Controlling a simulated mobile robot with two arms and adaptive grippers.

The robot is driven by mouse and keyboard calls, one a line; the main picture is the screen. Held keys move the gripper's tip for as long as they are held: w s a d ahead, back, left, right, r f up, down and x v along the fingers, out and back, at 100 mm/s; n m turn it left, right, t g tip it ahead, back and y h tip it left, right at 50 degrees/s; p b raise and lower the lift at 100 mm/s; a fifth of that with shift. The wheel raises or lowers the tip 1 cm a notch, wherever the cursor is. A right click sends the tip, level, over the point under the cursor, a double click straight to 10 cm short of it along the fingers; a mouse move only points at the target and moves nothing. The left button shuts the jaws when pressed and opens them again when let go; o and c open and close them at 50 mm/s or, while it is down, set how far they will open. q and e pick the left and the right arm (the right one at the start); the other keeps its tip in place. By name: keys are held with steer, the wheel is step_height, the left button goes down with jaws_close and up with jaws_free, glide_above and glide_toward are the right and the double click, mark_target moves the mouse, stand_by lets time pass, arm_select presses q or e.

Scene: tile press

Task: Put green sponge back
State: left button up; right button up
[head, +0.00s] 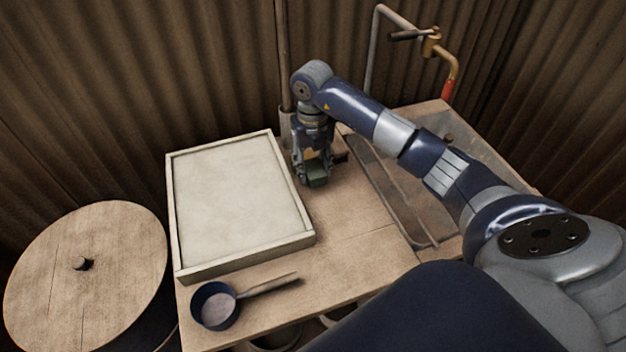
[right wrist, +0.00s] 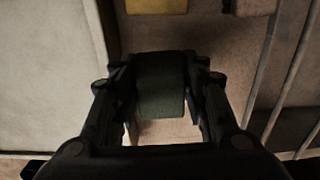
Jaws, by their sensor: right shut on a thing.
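The green sponge (head: 317,181) is between the fingers of my right gripper (head: 313,172), over the wooden table between the framed tray and the sink. In the right wrist view the dark green sponge (right wrist: 161,84) sits between both fingers of the right gripper (right wrist: 160,100), which is shut on it. I cannot tell whether the sponge touches the table. My left gripper is not in view.
A framed pale tray (head: 235,200) lies left of the gripper. A sink (head: 400,190) with a tap (head: 432,45) is at right. A yellow block (right wrist: 157,5) lies just beyond the sponge. A small pan (head: 216,306) sits at the front, beside a round wooden lid (head: 110,265).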

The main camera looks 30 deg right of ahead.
mark_target(313, 179)
steer(key=shift+f, duration=0.7)
step_height(313, 179, down, 3)
steer(key=shift+f, duration=0.25)
steer(key=shift+f, duration=0.1)
steer(key=o, duration=0.7)
steer(key=shift+o, duration=0.2)
